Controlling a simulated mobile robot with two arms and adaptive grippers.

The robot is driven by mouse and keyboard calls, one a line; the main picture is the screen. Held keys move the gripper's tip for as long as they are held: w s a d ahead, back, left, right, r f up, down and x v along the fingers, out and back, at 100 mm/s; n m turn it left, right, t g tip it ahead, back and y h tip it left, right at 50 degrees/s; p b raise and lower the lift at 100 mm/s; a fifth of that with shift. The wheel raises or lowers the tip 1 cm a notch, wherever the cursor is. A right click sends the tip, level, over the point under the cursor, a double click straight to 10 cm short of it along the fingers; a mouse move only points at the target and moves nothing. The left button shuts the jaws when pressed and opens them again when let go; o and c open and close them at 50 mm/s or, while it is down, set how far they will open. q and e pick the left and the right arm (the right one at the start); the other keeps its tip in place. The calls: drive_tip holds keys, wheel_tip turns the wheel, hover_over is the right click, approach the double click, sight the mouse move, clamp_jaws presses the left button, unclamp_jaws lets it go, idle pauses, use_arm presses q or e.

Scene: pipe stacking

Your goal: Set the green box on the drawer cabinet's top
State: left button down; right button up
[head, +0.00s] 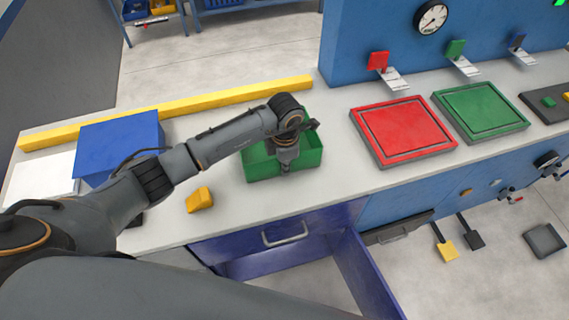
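The green box (313,158) is an open-topped bin on, or just above, the light grey top (250,205) of the blue drawer cabinet (220,248). My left gripper (286,168) points down over the box at its near side, with its fingertips against or inside it. The fingers are small and partly merged with the dark wrist, so I cannot tell whether they are closed on the box wall. My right gripper is out of view.
A yellow block (200,200) lies left of the box, and a blue box (118,143) stands farther left. A yellow bar (210,98) runs along the back. Red (403,130) and green (480,110) trays lie to the right. A blue panel (365,275) juts out at the cabinet front.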

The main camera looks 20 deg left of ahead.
use_arm(q)
drive_tip(key=shift+f, duration=0.1)
drive_tip(key=c, duration=1.5)
unclamp_jaws()
wheel_tip(320, 180, up, 11)
drive_tip(key=b, duration=0.3)
drive_tip(key=shift+s+r, duration=0.1)
drive_tip(key=shift+r, duration=0.55)
drive_tip(key=shift+d, duration=0.1)
